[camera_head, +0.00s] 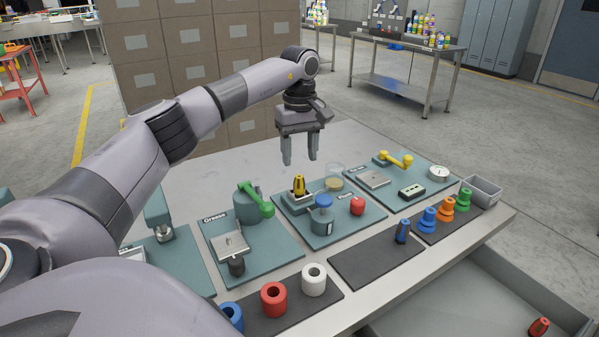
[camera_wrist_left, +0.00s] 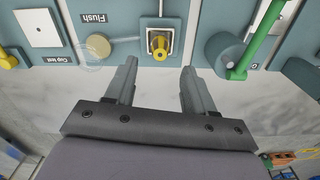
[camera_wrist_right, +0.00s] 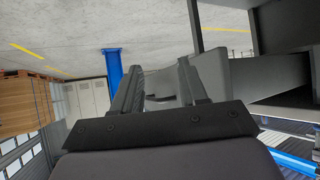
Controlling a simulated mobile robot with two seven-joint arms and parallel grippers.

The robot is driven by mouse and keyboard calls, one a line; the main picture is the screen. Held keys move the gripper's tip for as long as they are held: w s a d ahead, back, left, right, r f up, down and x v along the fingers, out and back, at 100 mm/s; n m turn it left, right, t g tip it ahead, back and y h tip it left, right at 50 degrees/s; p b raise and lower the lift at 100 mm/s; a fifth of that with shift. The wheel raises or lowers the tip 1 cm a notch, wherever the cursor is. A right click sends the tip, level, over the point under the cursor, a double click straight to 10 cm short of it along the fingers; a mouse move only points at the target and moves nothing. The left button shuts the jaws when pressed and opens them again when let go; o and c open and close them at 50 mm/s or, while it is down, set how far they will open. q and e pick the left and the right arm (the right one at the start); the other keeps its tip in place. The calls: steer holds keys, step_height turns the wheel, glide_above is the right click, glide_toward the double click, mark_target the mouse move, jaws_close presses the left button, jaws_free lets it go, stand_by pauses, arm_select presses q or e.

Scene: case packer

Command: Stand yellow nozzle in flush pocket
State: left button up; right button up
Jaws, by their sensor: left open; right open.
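The yellow nozzle (camera_head: 299,186) stands upright in the square metal-rimmed pocket (camera_head: 292,198) of the teal Flush board (camera_head: 327,234). In the left wrist view the nozzle (camera_wrist_left: 159,47) shows beyond my fingertips, within the square pocket frame (camera_wrist_left: 177,27). My left gripper (camera_head: 300,161) is open and empty, above and a little behind the nozzle, apart from it. Its fingers show spread in the left wrist view (camera_wrist_left: 159,66). The pocket's inside is hidden by the nozzle. My right gripper (camera_wrist_right: 160,70) is open and empty, away from the boards.
A blue-topped fixture (camera_head: 322,214) and a red knob (camera_head: 357,205) are close in front of the nozzle. A green-handled grease station (camera_head: 257,199) stands left. Colored nozzles (camera_head: 445,211) stand at the right. Rings (camera_head: 274,298) sit in front. A red nozzle (camera_head: 539,327) lies in the drawer.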

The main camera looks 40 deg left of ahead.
mark_target(300, 177)
arm_select(q)
steer(key=shift+r, duration=2.15)
